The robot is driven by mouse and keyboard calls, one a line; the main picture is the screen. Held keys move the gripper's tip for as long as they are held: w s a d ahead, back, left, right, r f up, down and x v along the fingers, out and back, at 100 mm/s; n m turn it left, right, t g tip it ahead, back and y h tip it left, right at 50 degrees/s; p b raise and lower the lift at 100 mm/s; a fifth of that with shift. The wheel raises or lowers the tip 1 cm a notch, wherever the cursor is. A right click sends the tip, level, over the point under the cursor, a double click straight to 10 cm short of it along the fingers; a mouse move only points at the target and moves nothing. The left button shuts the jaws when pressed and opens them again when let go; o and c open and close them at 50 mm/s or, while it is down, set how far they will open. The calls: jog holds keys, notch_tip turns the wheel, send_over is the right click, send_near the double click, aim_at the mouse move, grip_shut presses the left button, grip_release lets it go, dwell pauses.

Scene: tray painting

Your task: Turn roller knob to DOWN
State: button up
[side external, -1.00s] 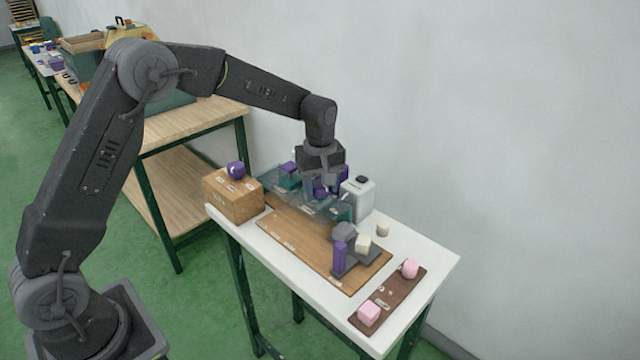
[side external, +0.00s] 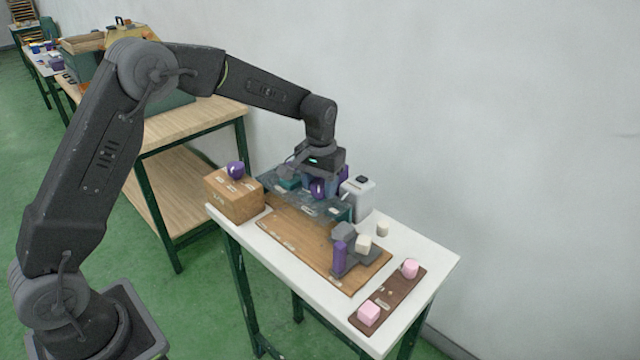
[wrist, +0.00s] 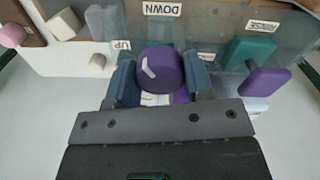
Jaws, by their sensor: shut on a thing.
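The purple roller knob (wrist: 160,70) sits between the two blue fingers of my gripper (wrist: 162,78) in the wrist view. The fingers are shut on its sides. A white pointer mark on the knob slants toward the upper left of the wrist view, between the UP label (wrist: 121,45) at left and the DOWN label (wrist: 162,8) above. Both labels appear upside down. In the side view, my gripper (side external: 318,182) reaches down over the grey panel (side external: 290,203), and the knob (side external: 317,188) is partly hidden by the fingers.
A white container (side external: 358,197) stands close to the right of my gripper. A teal block with a purple handle (wrist: 265,80) is right of the knob in the wrist view. A wooden box (side external: 233,198) stands at left; a brown strip (side external: 388,298) holds pink pieces at right.

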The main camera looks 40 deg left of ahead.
aim_at(320, 183)
jog(key=m, duration=0.7)
dwell(0.6)
jog(key=o, duration=0.9)
notch_tip(320, 183, up, 14)
jog(key=shift+f, duration=0.1)
